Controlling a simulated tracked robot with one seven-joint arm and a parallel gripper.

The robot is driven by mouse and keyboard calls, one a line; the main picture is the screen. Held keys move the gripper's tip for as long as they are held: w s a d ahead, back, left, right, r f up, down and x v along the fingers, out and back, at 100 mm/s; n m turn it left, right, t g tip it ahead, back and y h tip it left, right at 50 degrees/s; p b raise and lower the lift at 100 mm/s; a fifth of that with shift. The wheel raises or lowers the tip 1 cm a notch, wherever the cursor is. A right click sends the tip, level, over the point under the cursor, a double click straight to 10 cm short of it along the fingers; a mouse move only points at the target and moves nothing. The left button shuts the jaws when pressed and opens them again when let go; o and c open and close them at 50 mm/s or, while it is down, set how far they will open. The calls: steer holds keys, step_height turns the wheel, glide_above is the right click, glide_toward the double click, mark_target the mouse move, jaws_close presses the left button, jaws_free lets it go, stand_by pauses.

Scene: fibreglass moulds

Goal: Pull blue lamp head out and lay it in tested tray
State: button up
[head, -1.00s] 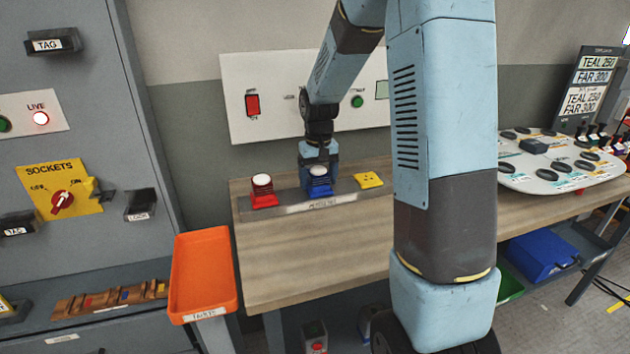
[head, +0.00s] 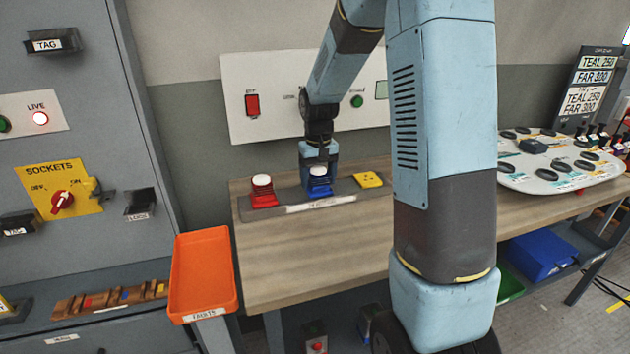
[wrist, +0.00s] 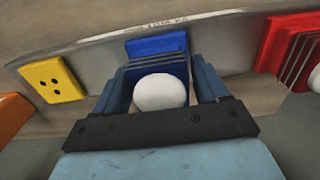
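The blue lamp head (head: 319,183) with a white dome stands upright on the grey strip (head: 345,197) on the bench. My gripper (head: 319,170) comes down on it from above, with a finger on each side. In the wrist view the dome (wrist: 160,93) lies between my fingers (wrist: 160,85), which appear to press on the blue sides. A blue base (wrist: 155,45) shows just beyond it; whether the head is still seated there is hard to tell. An orange tray (head: 206,318) is left of the bench; its label is too blurred to read, and it looks empty.
A red lamp (head: 263,190) is left of the blue one, and a yellow socket block (head: 368,180) is right. The wooden bench front (head: 310,255) is clear. A grey cabinet (head: 80,120) is at left. A blue bin (head: 540,255) stands under the bench.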

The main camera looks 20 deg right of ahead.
mark_target(318, 168)
steer(key=c, duration=1.1)
steer(key=shift+c, duration=0.2)
steer(key=shift+r, duration=0.15)
steer(key=shift+r, duration=2.8)
